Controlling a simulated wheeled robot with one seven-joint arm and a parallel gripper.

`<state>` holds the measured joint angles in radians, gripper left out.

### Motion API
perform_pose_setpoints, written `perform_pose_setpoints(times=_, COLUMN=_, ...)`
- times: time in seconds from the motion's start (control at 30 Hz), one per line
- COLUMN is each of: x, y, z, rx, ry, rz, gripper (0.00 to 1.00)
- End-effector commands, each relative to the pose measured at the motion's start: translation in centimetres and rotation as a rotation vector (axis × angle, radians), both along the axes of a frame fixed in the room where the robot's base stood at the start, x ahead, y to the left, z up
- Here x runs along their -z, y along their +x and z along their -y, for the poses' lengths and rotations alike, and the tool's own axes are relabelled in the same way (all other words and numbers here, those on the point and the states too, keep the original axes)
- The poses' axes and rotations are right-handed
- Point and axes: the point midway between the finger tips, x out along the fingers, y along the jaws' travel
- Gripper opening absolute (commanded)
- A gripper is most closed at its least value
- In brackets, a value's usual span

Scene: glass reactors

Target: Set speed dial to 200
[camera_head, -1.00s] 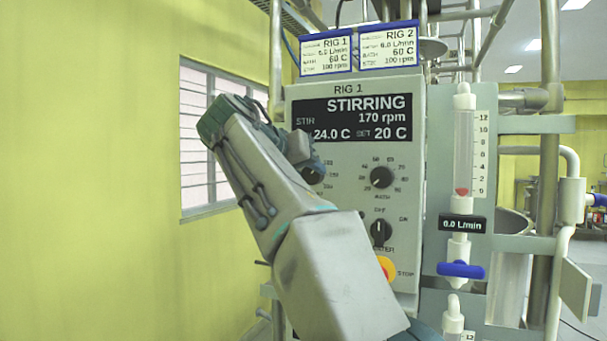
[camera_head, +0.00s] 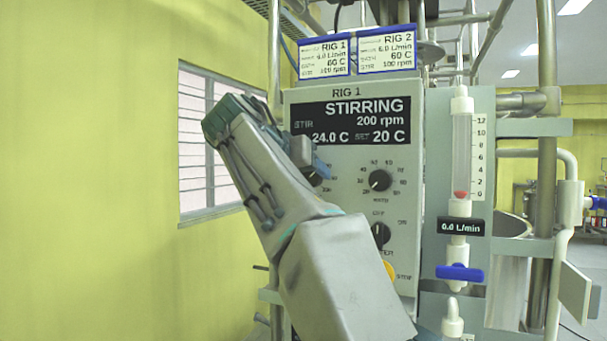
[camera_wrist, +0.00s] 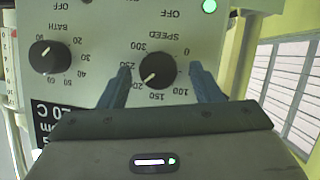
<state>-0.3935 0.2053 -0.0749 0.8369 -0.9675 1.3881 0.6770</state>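The black speed dial (camera_wrist: 157,70) shows upside down in the wrist view, its white pointer line towards the 200 mark. The rig 1 display (camera_head: 350,121) reads STIRRING and 200 rpm. My gripper's two blue-grey fingers (camera_wrist: 160,86) stand one on each side of the dial, with visible gaps between them and the knob, so it is open. In the head view my gripper (camera_head: 318,172) is at the left side of the panel and hides most of the speed dial.
The bath dial (camera_head: 380,181) is right of my gripper, with a second black knob (camera_head: 380,234) below it. A flow meter tube (camera_head: 461,150) with a blue valve (camera_head: 460,272) stands to the right.

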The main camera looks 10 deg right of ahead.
Motion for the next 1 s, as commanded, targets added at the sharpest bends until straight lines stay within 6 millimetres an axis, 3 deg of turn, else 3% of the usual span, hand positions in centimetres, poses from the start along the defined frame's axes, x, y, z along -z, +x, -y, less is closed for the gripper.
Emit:
perform_pose_setpoints(times=0.37, x=-0.7, y=-0.9, z=-1.0, rx=-0.004, ry=-0.001, rz=0.003, gripper=0.58)
perform_pose_setpoints(times=0.8, x=-4.3, y=-7.3, z=-7.1, rx=-0.005, ry=0.000, rz=0.001, gripper=0.58)
perform_pose_setpoints(times=1.0, x=-5.1, y=-8.9, z=-8.5, rx=-0.001, ry=-0.001, rz=0.002, gripper=0.58)
